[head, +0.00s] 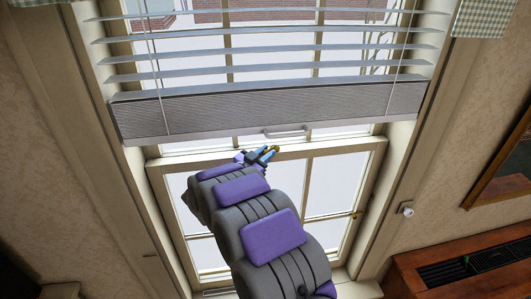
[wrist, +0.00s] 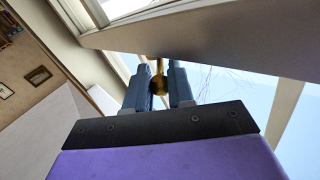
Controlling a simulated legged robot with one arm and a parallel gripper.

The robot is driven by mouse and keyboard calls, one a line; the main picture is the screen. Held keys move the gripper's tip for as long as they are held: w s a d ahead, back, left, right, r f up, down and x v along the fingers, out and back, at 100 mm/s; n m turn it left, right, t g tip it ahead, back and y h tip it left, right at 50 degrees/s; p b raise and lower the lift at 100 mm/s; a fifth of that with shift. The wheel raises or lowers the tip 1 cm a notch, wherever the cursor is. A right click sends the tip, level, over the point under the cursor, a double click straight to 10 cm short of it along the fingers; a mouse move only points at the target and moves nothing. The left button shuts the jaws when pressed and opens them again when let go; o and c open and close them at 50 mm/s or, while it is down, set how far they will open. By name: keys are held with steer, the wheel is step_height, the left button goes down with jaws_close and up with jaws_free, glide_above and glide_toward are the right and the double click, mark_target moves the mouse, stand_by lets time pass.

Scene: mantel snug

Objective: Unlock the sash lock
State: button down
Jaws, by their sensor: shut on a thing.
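The sash lock (head: 275,148) is a small brass piece at the meeting rail of the window (head: 330,149), just below the lowered blind. My gripper (head: 266,154) reaches up to it from below, its blue fingers on either side of it. In the wrist view, my gripper (wrist: 158,72) is shut on the brass lock (wrist: 159,86), whose rounded end shows between the fingers. The rest of the lock is hidden by the fingers and the frame. I cannot tell its turned position.
A slatted blind (head: 270,105) hangs over the upper window, its bottom bar (head: 220,134) and a grey handle (head: 286,132) close above my gripper. A brown wooden cabinet (head: 460,270) stands at lower right. A framed picture or mirror (head: 505,165) hangs on the right wall.

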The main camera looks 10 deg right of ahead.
steer(key=c, duration=1)
jaws_free()
steer(key=shift+w+a, duration=0.1)
steer(key=shift+a, duration=0.15)
steer(key=b+v, duration=0.2)
steer(key=v, duration=1.5)
steer(key=shift+s+a+f, duration=0.1)
steer(key=shift+s+a, duration=0.05)
steer(key=shift+s, duration=0.1)
